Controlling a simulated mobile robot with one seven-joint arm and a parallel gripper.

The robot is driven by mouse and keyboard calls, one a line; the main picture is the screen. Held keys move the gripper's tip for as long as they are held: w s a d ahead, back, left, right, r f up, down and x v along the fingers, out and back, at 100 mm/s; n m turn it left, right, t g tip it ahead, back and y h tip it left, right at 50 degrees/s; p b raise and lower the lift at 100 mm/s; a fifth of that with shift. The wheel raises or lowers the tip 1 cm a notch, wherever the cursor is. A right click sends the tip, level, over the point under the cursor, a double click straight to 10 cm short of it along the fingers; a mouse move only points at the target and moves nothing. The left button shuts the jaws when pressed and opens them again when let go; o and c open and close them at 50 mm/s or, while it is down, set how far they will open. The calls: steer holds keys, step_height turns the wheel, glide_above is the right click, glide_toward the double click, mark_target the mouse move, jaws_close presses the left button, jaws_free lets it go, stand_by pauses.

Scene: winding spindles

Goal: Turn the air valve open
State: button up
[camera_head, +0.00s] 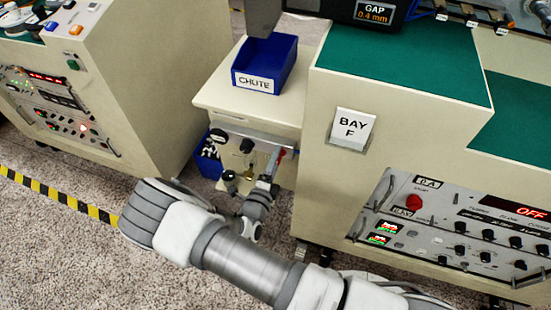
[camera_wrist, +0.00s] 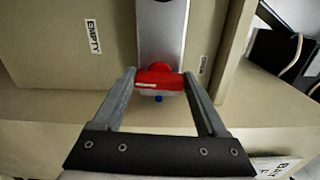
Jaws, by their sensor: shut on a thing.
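The air valve's red handle (camera_wrist: 160,80) is in the middle of the wrist view, in front of a grey metal strip (camera_wrist: 163,40). It lies crosswise between the fingertips of my gripper (camera_wrist: 159,76), which is shut on it. A small blue tip shows just below the handle. In the head view a bit of the red handle (camera_head: 282,153) shows at the right of the metal panel under the chute, and my gripper (camera_head: 274,165) reaches up to it. Much of the valve body is hidden.
A blue bin marked CHUTE (camera_head: 265,65) stands on the ledge above. Black knobs and a brass fitting (camera_head: 247,146) sit left of the handle. The BAY F cabinet (camera_head: 390,130) rises close on the right. Another cabinet (camera_head: 140,80) stands left, with carpet between.

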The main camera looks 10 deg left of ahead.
steer(key=shift+n, duration=0.5)
steer(key=o, duration=1.3)
steer(key=s+a+p, duration=0.1)
steer(key=s, duration=1.6)
steer(key=shift+s+a, duration=0.2)
